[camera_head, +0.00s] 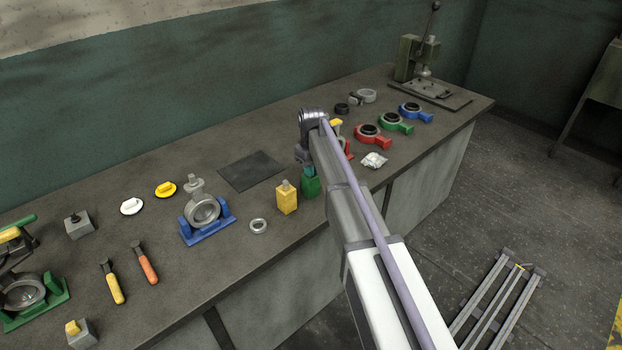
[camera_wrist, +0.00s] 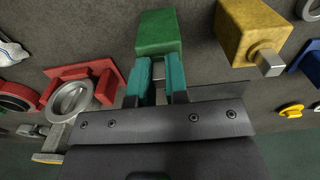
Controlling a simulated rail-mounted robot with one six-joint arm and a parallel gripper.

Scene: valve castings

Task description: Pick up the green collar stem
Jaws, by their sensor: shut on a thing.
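The green collar stem (camera_wrist: 157,31) is a green block just beyond my fingertips at the top of the wrist view. In the head view its green body (camera_head: 311,187) shows below my wrist, beside the yellow block. In the head view my gripper (camera_head: 309,171) is partly hidden by my arm. I cannot tell whether the green block still touches the bench.
The yellow block with a grey stem (camera_head: 287,200) stands close on the left. A metal ring (camera_head: 258,226), a dark mat (camera_head: 252,170) and a valve in a blue stand (camera_head: 206,218) lie farther left. A red ring holder (camera_head: 371,136) and a crumpled pale item (camera_head: 374,160) are to the right.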

